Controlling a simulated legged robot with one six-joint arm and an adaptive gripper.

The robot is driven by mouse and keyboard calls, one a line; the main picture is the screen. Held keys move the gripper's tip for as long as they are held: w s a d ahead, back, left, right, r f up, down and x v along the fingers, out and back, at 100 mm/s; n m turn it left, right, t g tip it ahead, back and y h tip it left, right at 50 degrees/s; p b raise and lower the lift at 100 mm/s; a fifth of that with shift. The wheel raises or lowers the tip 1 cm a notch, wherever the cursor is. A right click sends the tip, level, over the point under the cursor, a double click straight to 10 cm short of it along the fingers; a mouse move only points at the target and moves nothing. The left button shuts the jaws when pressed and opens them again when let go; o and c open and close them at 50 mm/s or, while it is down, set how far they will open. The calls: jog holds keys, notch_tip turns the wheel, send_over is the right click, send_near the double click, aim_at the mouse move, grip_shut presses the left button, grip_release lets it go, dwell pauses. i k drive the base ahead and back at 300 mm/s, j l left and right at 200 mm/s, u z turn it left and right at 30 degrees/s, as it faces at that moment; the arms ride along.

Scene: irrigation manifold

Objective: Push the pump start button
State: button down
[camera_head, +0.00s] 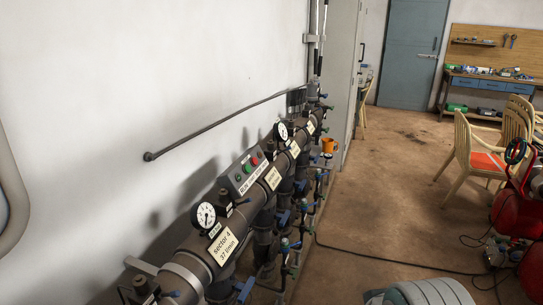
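A grey control box (243,172) sits on top of the dark pipe manifold (200,257), close to the white wall. The box carries a green button (248,168) and a red button (255,161) side by side. A pale label runs along its front edge, too small to read surely. Neither button is covered. My gripper is not in view, so its state and distance from the box do not show.
A round gauge (205,215) stands near the box, with another gauge (282,131) beyond it. Blue-handled valves (283,217) stick out rightwards. The brown floor (365,205) right of the manifold is mostly clear, crossed by a dark cable. A chair (470,155) and red tank (512,215) stand right.

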aim_at(247, 169)
jog(key=i+l+z, duration=0.1)
jog(key=i+l, duration=0.15)
jog(key=i, duration=0.15)
jog(key=i+l, duration=0.2)
jog(key=i, duration=0.25)
jog(key=i+l+z, duration=0.15)
jog(key=i, duration=0.25)
jog(key=l, duration=0.1)
